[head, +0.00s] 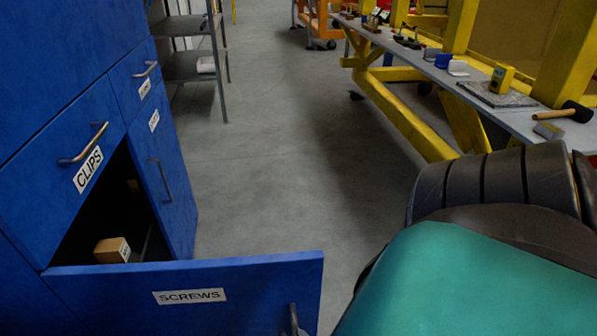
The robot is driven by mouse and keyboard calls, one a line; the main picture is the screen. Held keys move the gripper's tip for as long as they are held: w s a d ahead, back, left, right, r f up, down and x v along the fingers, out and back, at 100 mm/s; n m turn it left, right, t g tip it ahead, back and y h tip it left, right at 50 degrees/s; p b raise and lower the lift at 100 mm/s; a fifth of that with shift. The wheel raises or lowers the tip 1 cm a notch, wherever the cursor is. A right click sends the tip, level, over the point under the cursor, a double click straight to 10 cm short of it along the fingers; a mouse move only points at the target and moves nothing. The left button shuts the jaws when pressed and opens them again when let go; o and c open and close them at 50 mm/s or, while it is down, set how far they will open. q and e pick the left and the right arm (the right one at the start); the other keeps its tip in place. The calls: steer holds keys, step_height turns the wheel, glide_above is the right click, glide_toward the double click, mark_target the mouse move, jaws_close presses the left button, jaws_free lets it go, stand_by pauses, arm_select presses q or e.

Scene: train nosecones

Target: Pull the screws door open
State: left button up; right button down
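The blue screws door (250,285) stands swung out from the cabinet at the lower left. Its white SCREWS label faces me. Its metal handle (293,320) is near its free lower right corner, partly cut off by the bottom edge of the picture. Behind the door the dark compartment is open, and a small cardboard box (112,250) sits inside. Neither my left nor my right gripper is in view. A teal and dark ribbed part of mine fills the lower right.
Above the open compartment is the CLIPS drawer (60,190) with its handle. A grey shelf rack (190,65) stands behind the cabinet. A workbench (420,65) with yellow frame and tools runs along the right. The grey floor between is clear.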

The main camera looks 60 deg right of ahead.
steer(key=shift+a, duration=0.3)
steer(key=c, duration=1.2)
jaws_free()
steer(key=shift+w, duration=0.1)
steer(key=shift+d, duration=0.15)
steer(key=shift+s, duration=0.2)
